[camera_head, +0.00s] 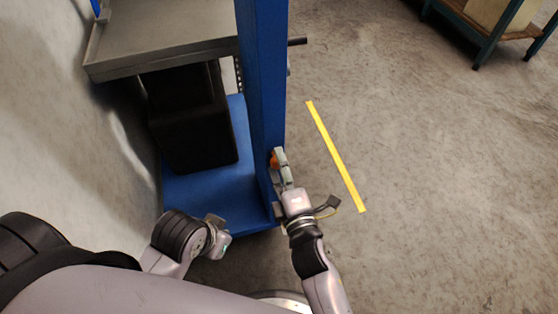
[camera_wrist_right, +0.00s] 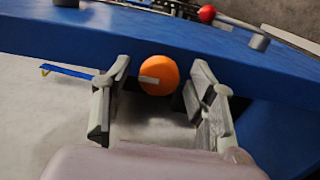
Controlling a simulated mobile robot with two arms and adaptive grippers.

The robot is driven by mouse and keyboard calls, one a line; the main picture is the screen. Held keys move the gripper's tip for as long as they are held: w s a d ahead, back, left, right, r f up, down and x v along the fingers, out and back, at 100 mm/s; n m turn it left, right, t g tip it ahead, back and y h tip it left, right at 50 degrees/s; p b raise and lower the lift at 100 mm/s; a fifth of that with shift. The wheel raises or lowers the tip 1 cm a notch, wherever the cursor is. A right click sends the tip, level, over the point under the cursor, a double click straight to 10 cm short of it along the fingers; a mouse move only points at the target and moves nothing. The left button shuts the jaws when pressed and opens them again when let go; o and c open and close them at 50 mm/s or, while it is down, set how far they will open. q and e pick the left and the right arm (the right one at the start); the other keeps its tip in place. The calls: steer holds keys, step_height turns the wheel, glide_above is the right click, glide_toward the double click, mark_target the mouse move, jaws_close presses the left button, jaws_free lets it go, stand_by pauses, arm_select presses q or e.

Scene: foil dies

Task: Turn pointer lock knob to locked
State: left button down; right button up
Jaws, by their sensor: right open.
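The lock knob (camera_wrist_right: 160,68) is a round orange disc with a pale pointer bar, mounted on a blue post (camera_head: 262,80). In the wrist view the bar lies nearly level, on the knob's lower left. In the head view only a bit of the orange knob (camera_head: 274,161) shows beside my right gripper (camera_head: 281,158). In the wrist view my right gripper (camera_wrist_right: 161,92) is open, with one finger on each side of the knob and visible gaps. I cannot tell the depth exactly. My left arm's end (camera_head: 215,238) is at lower left; its fingers are not clear.
A grey table (camera_head: 165,30) and a black box (camera_head: 193,125) stand left of the post, above a blue base (camera_head: 190,195). A red ball knob (camera_wrist_right: 207,13) shows beyond in the wrist view. The floor right of the post is open, with a yellow stripe (camera_head: 335,155).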

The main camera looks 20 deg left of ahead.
steer(key=v, duration=1.1)
steer(key=shift+w, duration=0.15)
